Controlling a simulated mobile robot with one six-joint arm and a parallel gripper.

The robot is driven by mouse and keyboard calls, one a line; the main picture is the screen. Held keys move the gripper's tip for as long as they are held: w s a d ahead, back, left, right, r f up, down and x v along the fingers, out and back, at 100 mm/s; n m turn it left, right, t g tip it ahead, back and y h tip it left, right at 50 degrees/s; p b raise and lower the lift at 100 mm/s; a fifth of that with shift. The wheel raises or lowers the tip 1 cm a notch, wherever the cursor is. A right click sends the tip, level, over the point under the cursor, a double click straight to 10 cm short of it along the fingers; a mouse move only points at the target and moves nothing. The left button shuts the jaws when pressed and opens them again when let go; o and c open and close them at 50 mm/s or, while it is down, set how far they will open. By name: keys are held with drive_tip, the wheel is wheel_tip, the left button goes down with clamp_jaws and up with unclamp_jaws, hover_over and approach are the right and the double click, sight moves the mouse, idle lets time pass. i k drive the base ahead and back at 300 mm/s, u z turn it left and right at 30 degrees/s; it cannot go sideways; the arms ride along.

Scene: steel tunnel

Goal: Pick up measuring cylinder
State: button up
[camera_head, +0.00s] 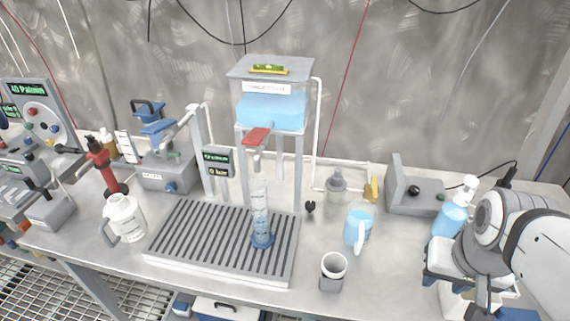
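The measuring cylinder (261,216) is clear, with graduation marks and a blue base. It stands upright on the grey slatted drain tray (190,262), under the red-handled tap (256,137) of a water tank. My arm is at the right edge of the view, well apart from the cylinder. My gripper shows only in part at the lower right, and its fingers cannot be made out clearly.
The water tank (270,108) stands behind the cylinder. A white jug (124,218) stands left of the tray.

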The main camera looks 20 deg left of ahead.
sight(262, 237)
drive_tip(key=u, duration=1.4)
